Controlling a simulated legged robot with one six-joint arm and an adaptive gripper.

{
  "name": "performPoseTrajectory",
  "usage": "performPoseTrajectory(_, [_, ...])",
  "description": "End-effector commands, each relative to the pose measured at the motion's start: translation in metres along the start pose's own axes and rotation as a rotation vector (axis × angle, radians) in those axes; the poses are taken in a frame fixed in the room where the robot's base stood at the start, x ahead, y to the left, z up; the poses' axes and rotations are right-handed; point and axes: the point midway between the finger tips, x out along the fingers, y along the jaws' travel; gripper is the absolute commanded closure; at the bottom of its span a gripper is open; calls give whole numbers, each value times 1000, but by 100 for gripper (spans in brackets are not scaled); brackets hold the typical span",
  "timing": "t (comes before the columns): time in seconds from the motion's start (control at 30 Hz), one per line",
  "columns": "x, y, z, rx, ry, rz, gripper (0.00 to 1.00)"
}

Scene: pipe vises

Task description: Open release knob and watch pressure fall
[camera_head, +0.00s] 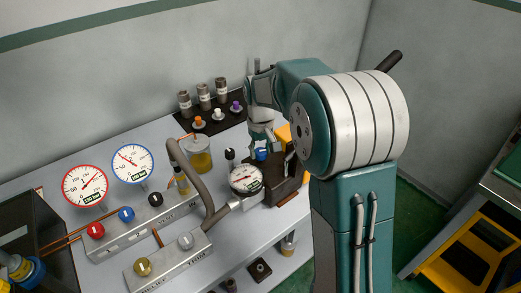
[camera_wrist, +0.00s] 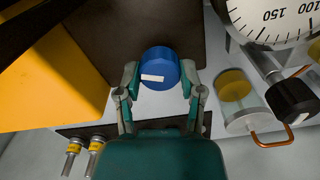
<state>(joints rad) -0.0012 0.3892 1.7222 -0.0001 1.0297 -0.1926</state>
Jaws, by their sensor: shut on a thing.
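A blue knob (camera_wrist: 159,68) with a white mark sits between the two fingers of my gripper (camera_wrist: 160,82) in the wrist view. The fingers are closed on its sides. In the head view the blue knob (camera_head: 261,154) shows just under my gripper (camera_head: 264,143), above a dark brown block (camera_head: 284,187). I cannot read any label that names it the release knob. A small round gauge (camera_head: 246,179) stands just left of the block; its needle is too small to read. Part of a large white dial (camera_wrist: 275,18) fills the upper right of the wrist view, with its needle out of sight.
A red-rimmed gauge (camera_head: 85,186) and a blue-rimmed gauge (camera_head: 132,163) stand at left behind metal manifolds (camera_head: 160,262) with several coloured knobs. A grey curved handle (camera_head: 195,180) rises left of my gripper. A yellow-filled jar (camera_head: 200,160) and a yellow block (camera_wrist: 50,60) are close by.

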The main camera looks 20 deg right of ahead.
Motion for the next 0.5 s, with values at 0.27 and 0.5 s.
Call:
performPoseTrajectory(0.27, [2,0,0,-195,-1,-1,98])
performPoseTrajectory(0.5, [2,0,0,-291,-1,-1,98])
